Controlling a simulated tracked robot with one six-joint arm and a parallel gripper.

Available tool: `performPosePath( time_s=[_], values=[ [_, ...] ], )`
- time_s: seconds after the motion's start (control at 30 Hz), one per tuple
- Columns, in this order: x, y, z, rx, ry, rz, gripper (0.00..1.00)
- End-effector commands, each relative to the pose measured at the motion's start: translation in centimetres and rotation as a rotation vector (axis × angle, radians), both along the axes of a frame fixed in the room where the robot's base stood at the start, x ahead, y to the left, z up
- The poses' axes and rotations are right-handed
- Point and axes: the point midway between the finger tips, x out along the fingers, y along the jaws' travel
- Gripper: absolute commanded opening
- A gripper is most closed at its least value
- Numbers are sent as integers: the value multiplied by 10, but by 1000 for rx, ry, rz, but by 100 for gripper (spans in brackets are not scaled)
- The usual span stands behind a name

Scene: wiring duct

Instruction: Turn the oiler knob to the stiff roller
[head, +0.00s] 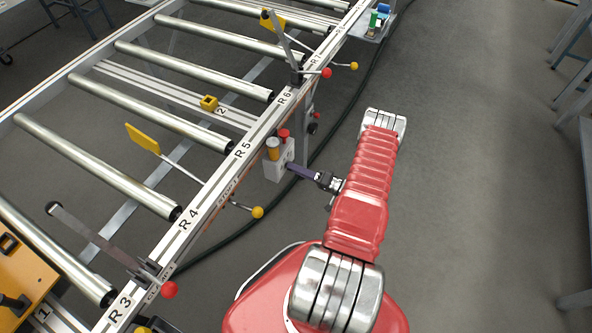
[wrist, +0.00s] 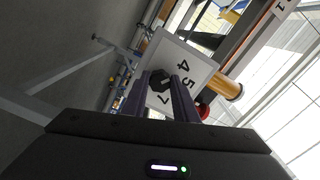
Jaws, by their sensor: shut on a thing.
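The oiler (head: 273,169) is a pale box on the outer side of the conveyor rail below R5, with an amber cylinder (head: 272,148) and a red button on top. In the wrist view its white dial plate (wrist: 208,69) shows tilted numbers 4, 5 and 7; others are hidden. The dark oiler knob (wrist: 158,82) is between my two fingers, its pointer not clear. My gripper (head: 293,168) reaches the box from the right and is shut on the knob; the fingers also show in the wrist view (wrist: 161,85). Several metal rollers (head: 150,104) lie across the frame; which is stiff I cannot tell.
The rail (head: 215,186) carries labels R3 to R7. Levers with a red ball (head: 169,290) and a yellow ball (head: 257,212) stick out from the rail near my arm. A dark cable runs on the floor.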

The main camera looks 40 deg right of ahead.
Motion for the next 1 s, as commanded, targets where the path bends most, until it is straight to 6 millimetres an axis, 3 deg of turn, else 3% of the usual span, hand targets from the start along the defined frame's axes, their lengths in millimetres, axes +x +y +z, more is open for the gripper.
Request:
performPosePath(
  time_s=[0.7,0.73,1.0],
  values=[
    [-2,5,-6,-95,-24,5,4],
    [-2,5,-6,-95,-24,5,27],
    [-1,2,-3,-97,-28,2,45]
  ],
)
